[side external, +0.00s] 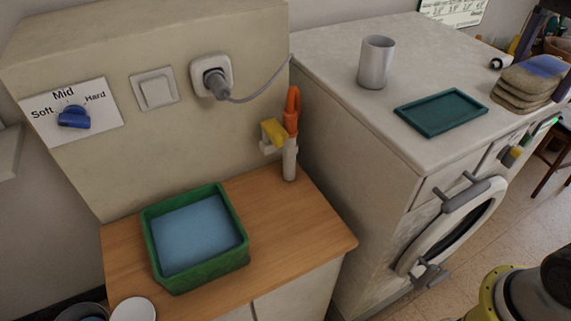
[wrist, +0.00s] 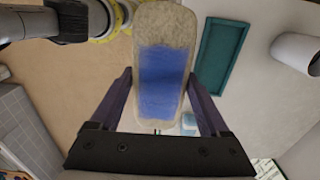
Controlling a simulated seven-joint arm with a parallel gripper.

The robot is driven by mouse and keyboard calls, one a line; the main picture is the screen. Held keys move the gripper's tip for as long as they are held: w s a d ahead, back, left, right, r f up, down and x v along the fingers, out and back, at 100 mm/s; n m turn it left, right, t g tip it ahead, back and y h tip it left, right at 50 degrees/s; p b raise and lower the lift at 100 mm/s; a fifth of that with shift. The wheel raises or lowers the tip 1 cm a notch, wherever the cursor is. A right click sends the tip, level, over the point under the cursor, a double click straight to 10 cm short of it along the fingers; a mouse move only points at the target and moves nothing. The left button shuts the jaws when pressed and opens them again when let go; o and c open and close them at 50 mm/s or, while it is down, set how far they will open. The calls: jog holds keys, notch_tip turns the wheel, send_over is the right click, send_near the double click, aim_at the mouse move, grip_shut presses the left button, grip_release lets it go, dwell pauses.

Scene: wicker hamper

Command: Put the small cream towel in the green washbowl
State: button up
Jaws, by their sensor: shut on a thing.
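The small cream towel (side external: 522,88) is a folded, layered bundle with a blue band, at the right of the side view by the machine top's far right end. In the wrist view the towel (wrist: 165,32) lies lengthwise between the two dark fingers of my gripper (wrist: 161,78), which is shut on its sides. I cannot tell whether it touches the machine top. In the side view my gripper is partly cut off at the right edge. The green washbowl (side external: 203,272) is rectangular, holds blue water, and stands on the wooden counter at the left, far from my gripper.
A teal tray (side external: 441,111) and a grey cup (side external: 376,62) stand on the white machine top (side external: 340,80). A yellow-and-orange handled item (side external: 289,140) stands upright at the counter's back. A plugged cord (side external: 262,92) runs along the wall. The counter right of the washbowl is clear.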

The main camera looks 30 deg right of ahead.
jog(key=w+a+f+n, duration=0.2)
jog(key=w+a+n, duration=0.2)
jog(key=a+n, duration=0.15)
jog(key=w+a+f+n, duration=0.2)
jog(key=w+a+n, duration=0.2)
jog(key=a, duration=0.3)
jog(key=n, duration=0.9)
send_over(212, 240)
jog(key=shift+m, duration=0.25)
notch_tip(212, 240, down, 29)
jog(key=shift+r, duration=0.1)
jog(key=shift+f, duration=2.15)
jog(key=shift+f, duration=0.1)
